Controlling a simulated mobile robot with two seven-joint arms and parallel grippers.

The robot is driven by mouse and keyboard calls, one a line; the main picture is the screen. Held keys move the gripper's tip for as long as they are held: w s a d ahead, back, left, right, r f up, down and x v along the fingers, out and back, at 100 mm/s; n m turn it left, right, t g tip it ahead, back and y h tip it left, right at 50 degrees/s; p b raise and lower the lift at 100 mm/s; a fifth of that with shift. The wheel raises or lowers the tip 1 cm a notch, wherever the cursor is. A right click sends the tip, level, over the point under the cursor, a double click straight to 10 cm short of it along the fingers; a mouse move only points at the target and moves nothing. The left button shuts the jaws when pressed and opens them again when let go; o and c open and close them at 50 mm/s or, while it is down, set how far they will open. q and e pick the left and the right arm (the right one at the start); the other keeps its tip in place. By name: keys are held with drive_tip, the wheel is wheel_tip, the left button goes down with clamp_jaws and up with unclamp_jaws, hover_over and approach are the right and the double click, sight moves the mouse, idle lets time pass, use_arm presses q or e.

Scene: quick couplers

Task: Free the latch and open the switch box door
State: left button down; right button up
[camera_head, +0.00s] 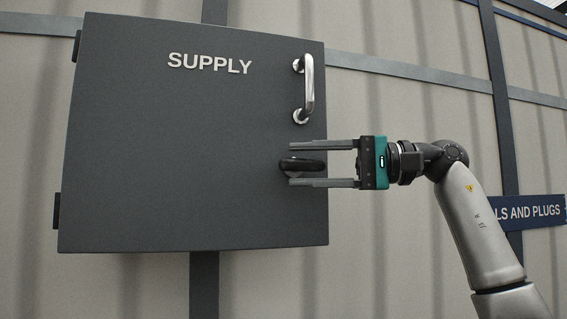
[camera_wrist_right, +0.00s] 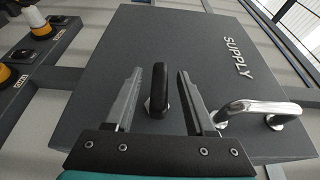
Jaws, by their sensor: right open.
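The switch box door (camera_head: 170,150) is dark grey, marked SUPPLY, and looks closed. Its hinges are on the left edge. The black latch (camera_head: 302,165) lies level near the door's right edge, below the chrome handle (camera_head: 306,88). My right gripper (camera_head: 291,164) comes in from the right and is open, one finger above the latch and one below. In the right wrist view the latch (camera_wrist_right: 158,89) stands between the two open fingers (camera_wrist_right: 155,82), with gaps on both sides, and the handle (camera_wrist_right: 262,109) is to the right. My left gripper is not in view.
The box hangs on a beige panel wall with dark posts (camera_head: 497,90). A blue sign (camera_head: 530,211) is at the right. In the right wrist view, couplers with yellow parts (camera_wrist_right: 37,24) are at the upper left. The space before the door's left part is clear.

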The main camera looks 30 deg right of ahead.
sight(279, 165)
drive_tip(key=shift+x, duration=1.95)
drive_tip(key=shift+c, duration=0.3)
clamp_jaws()
